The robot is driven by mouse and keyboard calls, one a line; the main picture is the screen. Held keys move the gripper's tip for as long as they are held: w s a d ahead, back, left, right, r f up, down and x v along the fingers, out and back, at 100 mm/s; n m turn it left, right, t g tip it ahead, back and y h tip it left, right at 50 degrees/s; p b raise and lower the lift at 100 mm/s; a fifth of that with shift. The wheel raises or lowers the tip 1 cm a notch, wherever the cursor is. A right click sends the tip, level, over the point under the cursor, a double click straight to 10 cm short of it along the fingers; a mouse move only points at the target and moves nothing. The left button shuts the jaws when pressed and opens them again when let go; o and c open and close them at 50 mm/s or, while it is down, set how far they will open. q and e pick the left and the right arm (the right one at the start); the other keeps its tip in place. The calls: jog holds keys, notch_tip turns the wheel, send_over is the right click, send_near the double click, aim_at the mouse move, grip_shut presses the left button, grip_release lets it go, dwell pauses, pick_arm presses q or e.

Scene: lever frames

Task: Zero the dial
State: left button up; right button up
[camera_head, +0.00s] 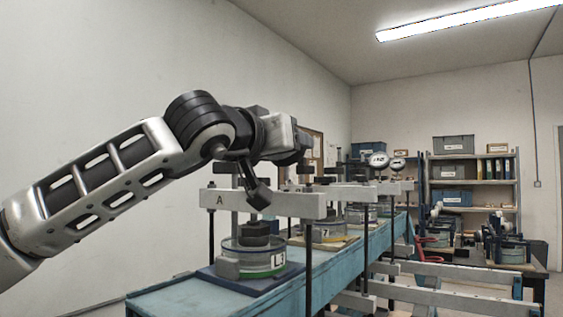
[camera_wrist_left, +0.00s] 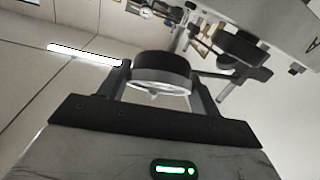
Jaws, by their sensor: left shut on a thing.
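My left gripper (camera_wrist_left: 160,90) has its two fingers on either side of a round dial (camera_wrist_left: 162,66) with a dark body and a pale rim, in the left wrist view. The dial is seen at a steep slant, so its needle and scale cannot be read. In the head view my left wrist is above lever frame A (camera_head: 285,204), and the dial between the fingers is hidden there. Frame A's pale beam also shows at the upper right of the wrist view (camera_wrist_left: 270,25). My right gripper is not in view.
Under frame A a round cell labelled L3 (camera_head: 250,260) stands on the blue bench (camera_head: 190,299). More lever frames and dials (camera_head: 378,160) line the bench behind. Shelves with boxes (camera_head: 470,170) stand at the back right. The left wall side is clear.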

pick_arm(q)
jog(key=n+y, duration=0.2)
jog(key=n, duration=0.1)
jog(key=shift+d+t+b, duration=0.1)
jog(key=shift+t+b, duration=0.25)
jog(key=shift+t, duration=0.05)
jog(key=shift+r+n+y, duration=0.1)
jog(key=shift+n+y, duration=0.2)
jog(key=shift+n, duration=0.1)
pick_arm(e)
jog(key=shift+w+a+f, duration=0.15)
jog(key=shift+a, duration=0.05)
pick_arm(q)
jog(key=o, duration=1)
jog(key=shift+s+a, duration=0.3)
jog(key=shift+s, duration=0.25)
jog(key=b+v, duration=0.4)
jog(key=v, duration=1)
jog(key=shift+s, duration=0.45)
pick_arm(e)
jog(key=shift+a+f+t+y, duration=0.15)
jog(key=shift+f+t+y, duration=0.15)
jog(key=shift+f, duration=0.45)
